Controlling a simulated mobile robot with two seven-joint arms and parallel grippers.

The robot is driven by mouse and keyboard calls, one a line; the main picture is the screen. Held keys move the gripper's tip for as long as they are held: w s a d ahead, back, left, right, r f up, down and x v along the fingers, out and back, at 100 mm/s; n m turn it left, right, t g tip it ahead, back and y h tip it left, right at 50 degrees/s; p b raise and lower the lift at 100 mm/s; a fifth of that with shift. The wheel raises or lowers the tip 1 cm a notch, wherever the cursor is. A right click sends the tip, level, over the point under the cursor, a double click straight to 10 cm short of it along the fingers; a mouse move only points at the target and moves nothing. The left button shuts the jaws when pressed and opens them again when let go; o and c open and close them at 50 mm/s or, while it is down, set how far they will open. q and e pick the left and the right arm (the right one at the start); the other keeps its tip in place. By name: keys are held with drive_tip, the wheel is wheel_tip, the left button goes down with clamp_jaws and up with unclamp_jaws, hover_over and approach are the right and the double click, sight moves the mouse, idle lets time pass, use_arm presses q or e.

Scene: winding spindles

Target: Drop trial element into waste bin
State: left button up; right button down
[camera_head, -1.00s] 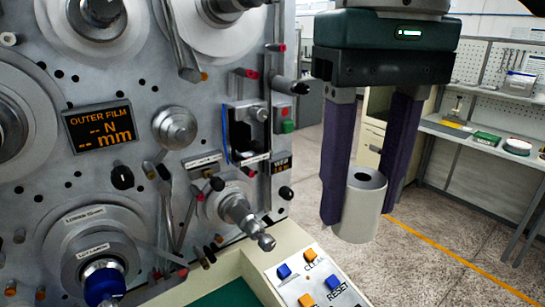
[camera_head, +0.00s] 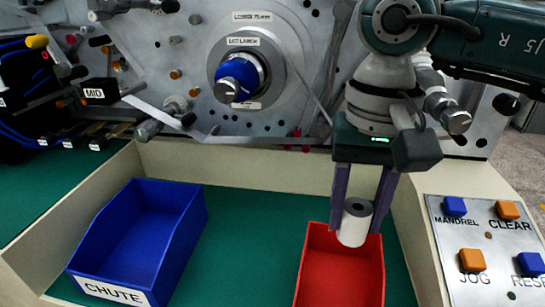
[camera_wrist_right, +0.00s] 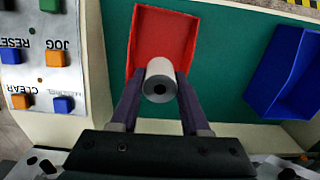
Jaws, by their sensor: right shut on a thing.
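The trial element is a pale grey hollow cylinder (camera_head: 355,224) with a dark hole in its top end. My right gripper (camera_head: 360,210) is shut on it, with one purple finger on each side. The element is held upright, over the back part of the red bin (camera_head: 340,272). The right wrist view also shows the element (camera_wrist_right: 161,82) between the fingers (camera_wrist_right: 158,95), with the red bin (camera_wrist_right: 150,28) around and beyond it. The bin's visible inside looks empty. My left gripper is not in view.
A blue bin labelled CHUTE (camera_head: 135,240) stands to the left on the green surface (camera_head: 235,240). A button panel (camera_head: 490,245) is at the right. The machine face with a blue-capped spindle (camera_head: 236,78) rises behind. Green surface between the bins is clear.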

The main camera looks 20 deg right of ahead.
sight(348, 241)
drive_tip(key=shift+f+b, duration=0.3)
drive_tip(key=shift+f, duration=0.25)
wheel_tip(348, 241, down, 4)
drive_tip(key=b, duration=0.3)
drive_tip(key=shift+f, duration=0.15)
wheel_tip(348, 241, down, 5)
drive_tip(key=b, duration=0.4)
drive_tip(key=shift+b, duration=0.4)
drive_tip(key=shift+c, duration=1.5)
unclamp_jaws()
wheel_tip(348, 241, up, 10)
drive_tip(key=shift+r+b, duration=0.15)
drive_tip(key=shift+b, duration=0.25)
